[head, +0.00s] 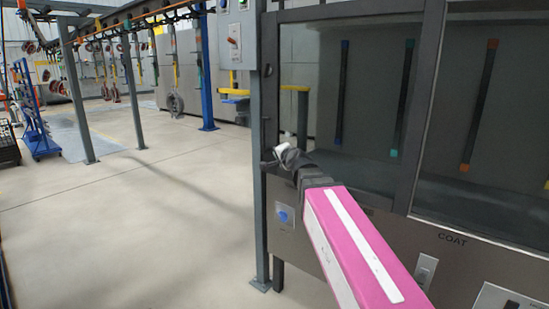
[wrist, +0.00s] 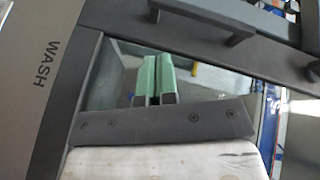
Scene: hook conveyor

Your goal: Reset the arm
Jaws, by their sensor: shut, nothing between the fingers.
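My arm (head: 352,245), pink with a white stripe, reaches from the lower right of the head view toward the grey post and dark cabinet frame. Its dark wrist end (head: 293,158) is in front of the cabinet's left edge. My gripper (wrist: 155,80) shows in the wrist view as two green fingers side by side, shut with nothing between them. The fingers lie in front of a glass pane, and I cannot tell how far they are from it. In the head view the fingers are too small to make out.
A cabinet marked COAT (head: 452,239) with glass panels fills the right. A grey post (head: 260,200) stands close by my wrist. A dark handle (wrist: 225,20) and a panel marked WASH (wrist: 50,75) show in the wrist view. Open floor (head: 150,220) lies left; a blue cart (head: 38,125) stands farther off.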

